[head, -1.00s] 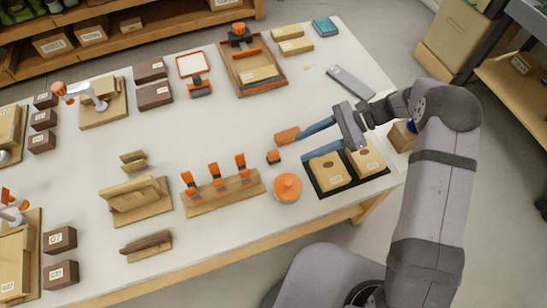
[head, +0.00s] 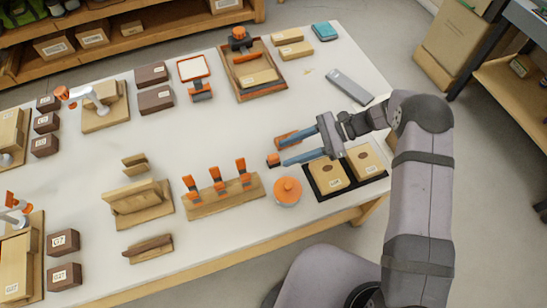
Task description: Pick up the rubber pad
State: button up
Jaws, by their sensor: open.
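My gripper (head: 281,152) is open, its two blue-grey fingers pointing left low over the white table. An orange-brown block (head: 284,137) is at the upper finger, which partly covers it. A small orange piece with a dark side (head: 273,160) lies just left of the lower fingertip. I cannot tell for sure which of these is the rubber pad, or whether a finger touches either one. Nothing is seen held between the fingers.
A round orange-topped container (head: 287,190) stands below the gripper. A black tray (head: 376,174) with two labelled boxes is under and right of the fingers. A clamp rack (head: 222,198) is at lower left. A grey bar (head: 349,86) and teal block (head: 325,31) lie farther back.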

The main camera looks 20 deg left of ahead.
aim_at(277, 156)
jog(key=p+x, duration=0.1)
jog(key=x, duration=0.2)
jog(key=shift+s+a+r, duration=0.15)
jog(key=shift+s+a, duration=0.1)
jog(key=shift+a, duration=0.1)
jog(key=shift+c, duration=0.5)
grip_shut()
notch_tip(277, 156, up, 10)
jog(key=b, duration=0.2)
